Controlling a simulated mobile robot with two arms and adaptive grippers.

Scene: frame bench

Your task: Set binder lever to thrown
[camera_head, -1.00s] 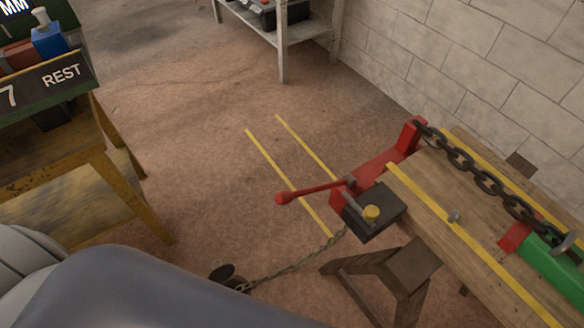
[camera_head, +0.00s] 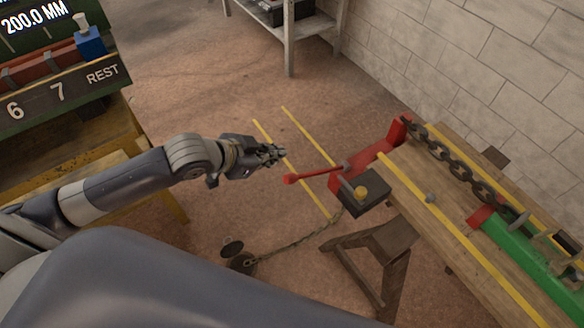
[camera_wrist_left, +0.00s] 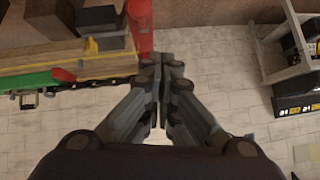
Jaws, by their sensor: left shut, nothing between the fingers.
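The red binder lever (camera_head: 316,174) sticks out to the left from the red binder body (camera_head: 372,157) at the near end of the wooden bench. It ends in a round red knob. My left gripper (camera_head: 281,152) is shut and empty, a little beyond and left of the knob, apart from it in the picture. In the left wrist view the shut fingers (camera_wrist_left: 162,58) point toward a red part (camera_wrist_left: 140,25) of the binder, with bench and chain to the left. My right gripper is not in view.
A dark chain (camera_head: 455,165) runs along the wooden bench (camera_head: 440,210) to a green part (camera_head: 525,250). A rack marked REST (camera_head: 62,85) stands at left. Open floor lies between.

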